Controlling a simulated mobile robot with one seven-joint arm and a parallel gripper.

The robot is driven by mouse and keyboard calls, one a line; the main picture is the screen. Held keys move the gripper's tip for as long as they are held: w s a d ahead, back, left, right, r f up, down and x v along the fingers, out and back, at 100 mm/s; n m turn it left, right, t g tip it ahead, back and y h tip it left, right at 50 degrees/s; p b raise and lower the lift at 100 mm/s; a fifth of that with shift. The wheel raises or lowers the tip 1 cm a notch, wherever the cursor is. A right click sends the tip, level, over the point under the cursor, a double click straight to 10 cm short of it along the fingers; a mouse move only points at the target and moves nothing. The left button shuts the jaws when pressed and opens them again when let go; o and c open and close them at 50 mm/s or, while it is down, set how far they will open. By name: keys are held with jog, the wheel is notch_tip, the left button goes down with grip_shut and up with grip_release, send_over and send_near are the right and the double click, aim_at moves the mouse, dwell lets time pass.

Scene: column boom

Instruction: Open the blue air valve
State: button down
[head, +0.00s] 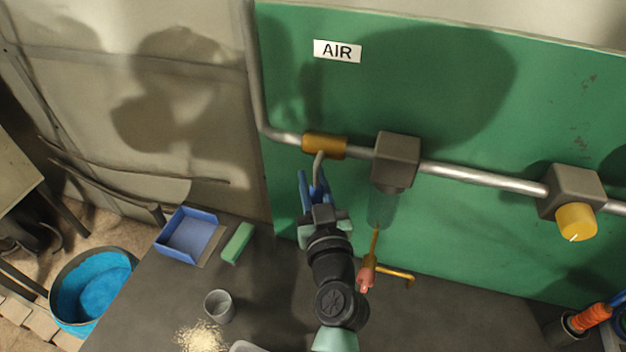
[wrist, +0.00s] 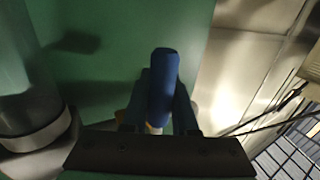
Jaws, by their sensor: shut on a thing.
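The brass air valve (head: 324,145) sits on the silver pipe on the green panel, below the AIR label (head: 337,51). Its grey lever (head: 318,165) points away from the pipe, across its line, toward my gripper. The lever's blue handle (wrist: 163,85) stands between my two fingers in the wrist view. My gripper (head: 313,190) is shut on this blue handle, just below the valve in the head view. The fingers largely hide the handle in the head view. The lower end of the handle is hidden in the wrist view.
Right of the valve are a grey filter block (head: 396,158) with a clear bowl and a regulator with a yellow knob (head: 576,222). A blue tray (head: 187,236), green block (head: 238,243) and grey cup (head: 220,305) lie left.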

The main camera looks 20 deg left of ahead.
jog(key=shift+d, duration=0.1)
dwell(0.3)
jog(key=shift+d+r+n+g+h, duration=0.2)
jog(key=shift+d+n+g+h, duration=0.35)
jog(key=shift+d+n, duration=0.5)
jog(key=shift+d+r+n+g+h, duration=0.2)
jog(key=shift+d+n+g+h, duration=0.2)
jog(key=shift+d+n+h, duration=0.65)
jog(key=shift+d+r+n+g+h, duration=0.2)
jog(key=shift+d+n+g, duration=0.35)
jog(key=shift+n, duration=0.95)
jog(key=shift+d, duration=0.15)
jog(key=c, duration=0.7)
grip_release()
